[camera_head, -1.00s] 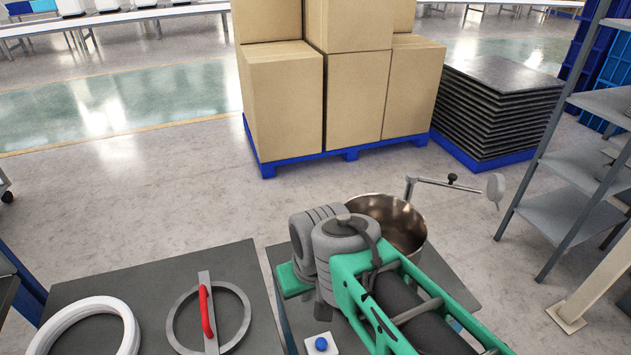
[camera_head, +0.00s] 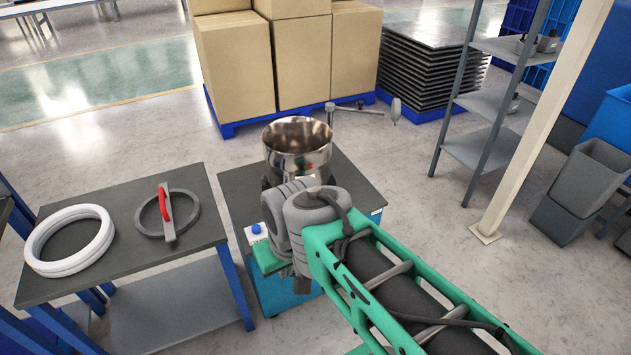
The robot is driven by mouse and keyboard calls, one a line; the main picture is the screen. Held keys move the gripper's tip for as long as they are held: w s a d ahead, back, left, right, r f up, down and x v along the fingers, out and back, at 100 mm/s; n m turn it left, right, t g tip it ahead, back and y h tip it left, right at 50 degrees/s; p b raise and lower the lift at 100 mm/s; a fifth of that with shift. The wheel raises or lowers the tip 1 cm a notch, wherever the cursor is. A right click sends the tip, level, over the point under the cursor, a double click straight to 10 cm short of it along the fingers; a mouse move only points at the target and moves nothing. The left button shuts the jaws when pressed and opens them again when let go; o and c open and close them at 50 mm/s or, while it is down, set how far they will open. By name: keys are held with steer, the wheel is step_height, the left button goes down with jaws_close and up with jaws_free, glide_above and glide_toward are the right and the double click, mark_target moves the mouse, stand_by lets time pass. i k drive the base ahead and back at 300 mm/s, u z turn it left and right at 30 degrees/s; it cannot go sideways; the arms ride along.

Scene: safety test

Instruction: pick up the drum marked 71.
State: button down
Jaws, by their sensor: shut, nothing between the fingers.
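No drum marked 71 can be made out in this view. My arm, with green links and a grey joint, reaches in from the lower right and stands in front of a small dark-topped table. My gripper's fingers cannot be seen; the arm's end is hidden behind or below the grey joint.
A metal bowl (camera_head: 297,150) and a blue-button box (camera_head: 256,231) are on the small table (camera_head: 352,185). Left, a bench (camera_head: 120,208) holds white rings (camera_head: 70,240) and a red-handled ring (camera_head: 167,213). Cartons (camera_head: 235,65), shelving (camera_head: 480,150), a post (camera_head: 545,120) and grey bins (camera_head: 583,180) stand around.

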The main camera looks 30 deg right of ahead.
mark_target(294, 148)
steer(key=z, duration=0.65)
steer(key=i, duration=1.05)
steer(key=u, duration=0.95)
steer(key=k, duration=0.45)
steer(key=u, duration=0.65)
steer(key=i, duration=0.5)
steer(key=z, duration=0.05)
